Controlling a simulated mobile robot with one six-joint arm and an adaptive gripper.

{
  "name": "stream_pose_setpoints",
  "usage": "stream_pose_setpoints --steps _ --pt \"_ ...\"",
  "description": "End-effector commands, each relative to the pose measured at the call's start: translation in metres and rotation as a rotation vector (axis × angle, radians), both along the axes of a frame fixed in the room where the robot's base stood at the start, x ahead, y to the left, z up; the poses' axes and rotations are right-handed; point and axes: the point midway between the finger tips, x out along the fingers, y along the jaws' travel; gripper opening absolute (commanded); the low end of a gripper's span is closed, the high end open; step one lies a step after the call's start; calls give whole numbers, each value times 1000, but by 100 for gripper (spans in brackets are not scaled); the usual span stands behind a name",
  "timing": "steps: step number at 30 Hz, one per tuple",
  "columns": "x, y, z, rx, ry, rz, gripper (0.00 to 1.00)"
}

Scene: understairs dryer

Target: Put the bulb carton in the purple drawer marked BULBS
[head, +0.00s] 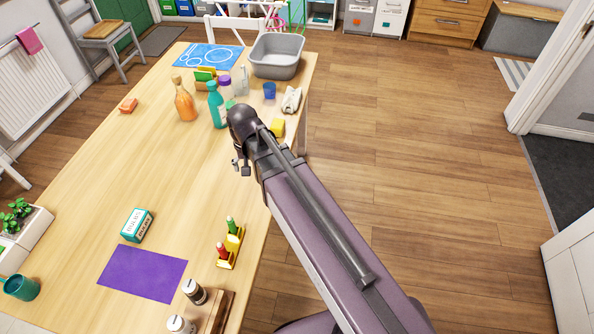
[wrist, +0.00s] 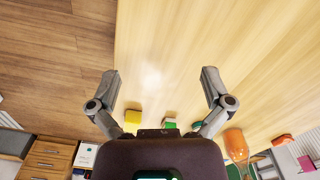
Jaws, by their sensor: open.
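A small teal and white carton (head: 137,225), which looks like the bulb carton, rests on the wooden table just behind a flat purple mat (head: 143,273). Its print is too small to read. No purple drawer marked BULBS can be made out in either view. My gripper (head: 241,168) is over the table's right side, well behind and right of the carton. In the wrist view my gripper (wrist: 160,78) has its fingers wide apart, with bare tabletop between them. The carton does not show in the wrist view.
On the table (head: 90,180) stand an orange bottle (head: 185,104), a teal bottle (head: 216,106), a grey tub (head: 277,56) and a red-and-green bottle rack (head: 230,248). Shakers (head: 194,291) stand in front. Drawer units (head: 447,20) line the far wall. The floor (head: 430,150) on the right is clear.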

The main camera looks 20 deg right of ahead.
Motion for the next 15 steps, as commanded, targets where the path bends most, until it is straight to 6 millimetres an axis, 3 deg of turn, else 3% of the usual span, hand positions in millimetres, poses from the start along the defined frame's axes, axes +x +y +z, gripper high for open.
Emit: stream_pose_setpoints --steps 1,6,10,15 --pt "-9 -20 0 0 0 9 100" --pt "-29 -71 0 0 0 65 100" --pt "-42 -101 0 0 0 102 100" --pt "-53 -121 0 0 0 134 100"
